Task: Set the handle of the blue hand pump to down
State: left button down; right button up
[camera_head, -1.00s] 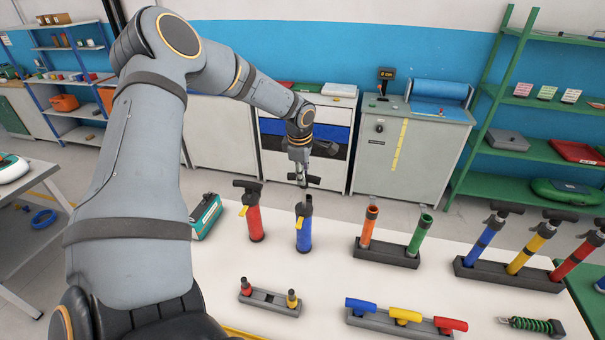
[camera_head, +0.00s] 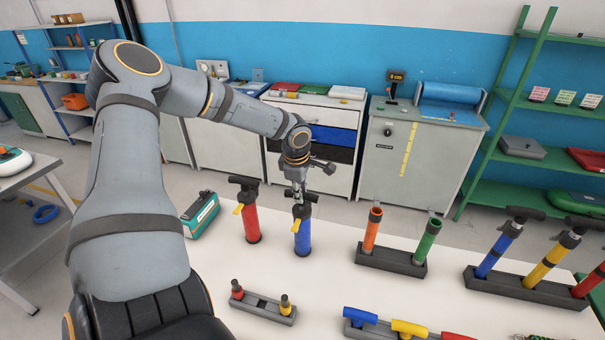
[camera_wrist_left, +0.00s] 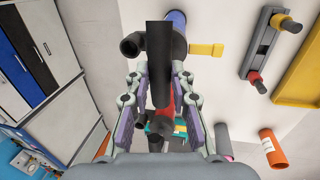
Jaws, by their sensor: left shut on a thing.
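The blue hand pump (camera_head: 303,238) stands upright on the white table, with a yellow spout on its left. Its black T-handle (camera_head: 309,197) sits low, close above the top of the body. My left gripper (camera_head: 299,194) comes down from above and is shut on the handle. In the left wrist view the black handle bar (camera_wrist_left: 159,65) lies between the two fingers (camera_wrist_left: 160,115). The pump's blue body (camera_wrist_left: 177,18) shows partly behind the bar, with the yellow spout (camera_wrist_left: 207,49) beside it. My right gripper is in neither view.
A red hand pump (camera_head: 251,220) stands close left of the blue one, beside a teal box (camera_head: 201,216). A dark rack (camera_head: 392,261) with orange and green tubes is to the right. A small stand (camera_head: 262,306) is in front.

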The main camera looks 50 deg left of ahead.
aim_at(298, 213)
pick_arm(q)
jog(key=shift+w+a+f, duration=0.15)
jog(key=shift+a, duration=0.05)
jog(key=c, duration=1.5)
grip_release()
jog(key=shift+w+f, duration=0.1)
jog(key=shift+w, duration=0.1)
jog(key=o, duration=0.3)
jog(key=shift+w+a, duration=0.1)
jog(key=shift+o, duration=0.2)
jog(key=shift+r, duration=0.4)
jog(key=v, duration=1.1)
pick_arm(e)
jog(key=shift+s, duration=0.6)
pick_arm(q)
jog(key=shift+r, duration=0.1)
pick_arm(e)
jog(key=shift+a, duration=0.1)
